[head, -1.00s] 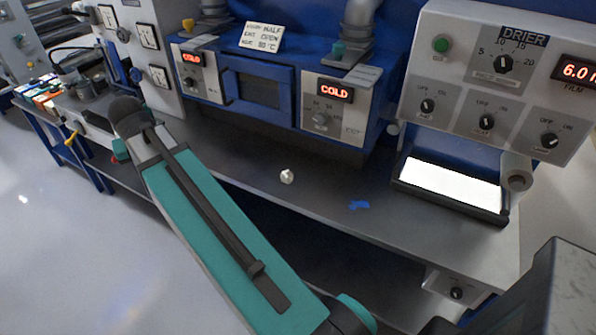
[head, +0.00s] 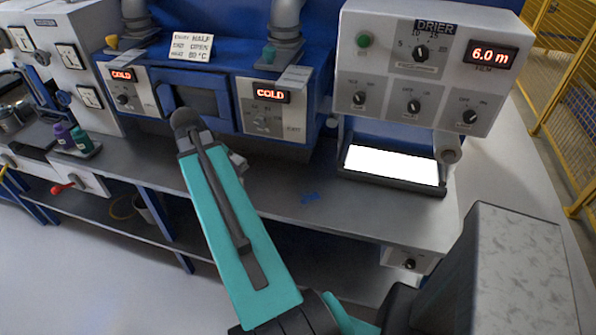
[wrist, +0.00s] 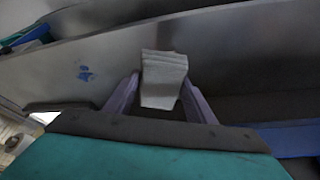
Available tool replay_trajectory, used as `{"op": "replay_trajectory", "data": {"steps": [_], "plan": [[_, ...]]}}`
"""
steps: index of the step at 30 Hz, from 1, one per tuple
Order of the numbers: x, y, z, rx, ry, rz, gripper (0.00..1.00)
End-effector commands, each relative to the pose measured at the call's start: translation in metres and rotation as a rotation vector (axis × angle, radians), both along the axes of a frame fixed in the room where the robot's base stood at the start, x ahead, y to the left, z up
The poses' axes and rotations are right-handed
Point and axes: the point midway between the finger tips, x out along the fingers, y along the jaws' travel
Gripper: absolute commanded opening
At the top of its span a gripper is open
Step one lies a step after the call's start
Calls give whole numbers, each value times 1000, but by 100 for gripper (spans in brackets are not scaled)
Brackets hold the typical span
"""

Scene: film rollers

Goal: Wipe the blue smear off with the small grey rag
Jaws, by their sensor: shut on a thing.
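The blue smear (head: 311,197) lies on the grey metal bench top, right of my arm and left of the bright panel. It also shows in the wrist view (wrist: 85,73), left of my gripper. The small grey rag (wrist: 163,78), folded in layers, is between the two purple fingers of my gripper (wrist: 160,98), which is shut on it. The rag is apart from the smear. Whether it touches the bench is unclear. In the head view my arm hides most of the gripper; a pale grey part shows beside the arm.
The grey bench (head: 275,206) is clear around the smear. A lit white panel in a dark tray (head: 390,187) stands to its right, below the drier control box (head: 425,70). The blue machine (head: 205,85) closes off the back. Purple and teal bottles (head: 72,138) stand far left.

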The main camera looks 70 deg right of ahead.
Motion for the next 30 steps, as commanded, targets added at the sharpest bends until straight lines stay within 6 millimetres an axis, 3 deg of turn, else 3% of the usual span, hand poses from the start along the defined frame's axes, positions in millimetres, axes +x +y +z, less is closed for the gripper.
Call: {"op": "replay_trajectory", "data": {"steps": [9, 18, 24, 30], "plan": [[-90, -56, -14, 1, 1, -377, 29], [-170, -88, -26, 1, 1, -694, 29], [-201, -96, -30, 1, 0, -814, 29], [-209, -98, -32, 1, 0, -844, 29]]}}
